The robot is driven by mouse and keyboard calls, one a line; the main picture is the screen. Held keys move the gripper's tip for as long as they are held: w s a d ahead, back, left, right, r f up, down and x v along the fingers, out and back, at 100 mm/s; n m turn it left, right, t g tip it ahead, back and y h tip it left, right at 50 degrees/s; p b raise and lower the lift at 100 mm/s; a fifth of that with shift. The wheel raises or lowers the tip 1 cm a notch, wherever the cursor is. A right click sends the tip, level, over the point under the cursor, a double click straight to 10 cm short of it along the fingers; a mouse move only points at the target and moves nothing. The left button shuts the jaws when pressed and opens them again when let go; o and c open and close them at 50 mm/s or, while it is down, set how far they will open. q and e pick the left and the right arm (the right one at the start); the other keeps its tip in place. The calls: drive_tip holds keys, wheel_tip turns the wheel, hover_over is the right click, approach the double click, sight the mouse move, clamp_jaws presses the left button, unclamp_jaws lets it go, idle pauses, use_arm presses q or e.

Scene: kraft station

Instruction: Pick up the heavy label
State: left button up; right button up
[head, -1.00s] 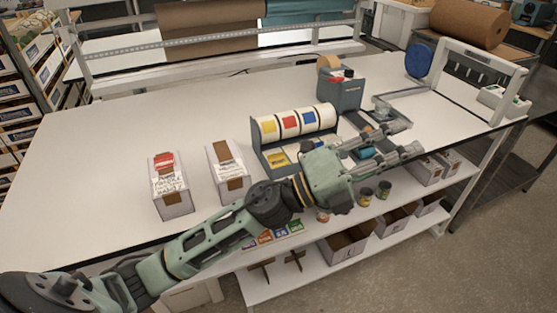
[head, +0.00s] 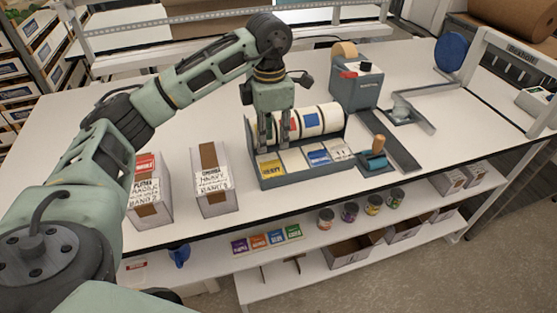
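The heavy label (head: 271,169) is a yellow and white card lying at the left end of the front row of the grey label dispenser (head: 303,175). Its print is small but seems to read HEAVY. My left gripper (head: 273,147) points down just above and behind this label, over the left end of the label rolls. Its two fingers are apart with nothing seen between them. I cannot tell whether a fingertip touches the dispenser. The gripper hides part of the leftmost roll. My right gripper is not in view.
Other labels, including a blue one (head: 319,157), lie to the right in the same row. A roller with a wooden handle (head: 378,146) and a grey tape unit (head: 356,88) stand to the right.

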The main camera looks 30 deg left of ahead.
sight(270, 166)
use_arm(q)
drive_tip(key=shift+s+f+p, duration=0.4)
drive_tip(key=shift+s+f, duration=0.3)
wheel_tip(270, 166, down, 2)
drive_tip(key=shift+w+f+p, duration=0.1)
drive_tip(key=shift+f+p, duration=0.1)
drive_tip(key=shift+p, duration=0.7)
drive_tip(key=shift+w+f, duration=0.25)
drive_tip(key=shift+f, duration=1)
drive_tip(key=shift+s+f, duration=0.1)
drive_tip(key=shift+f, duration=0.05)
drive_tip(key=c, duration=0.5)
clamp_jaws()
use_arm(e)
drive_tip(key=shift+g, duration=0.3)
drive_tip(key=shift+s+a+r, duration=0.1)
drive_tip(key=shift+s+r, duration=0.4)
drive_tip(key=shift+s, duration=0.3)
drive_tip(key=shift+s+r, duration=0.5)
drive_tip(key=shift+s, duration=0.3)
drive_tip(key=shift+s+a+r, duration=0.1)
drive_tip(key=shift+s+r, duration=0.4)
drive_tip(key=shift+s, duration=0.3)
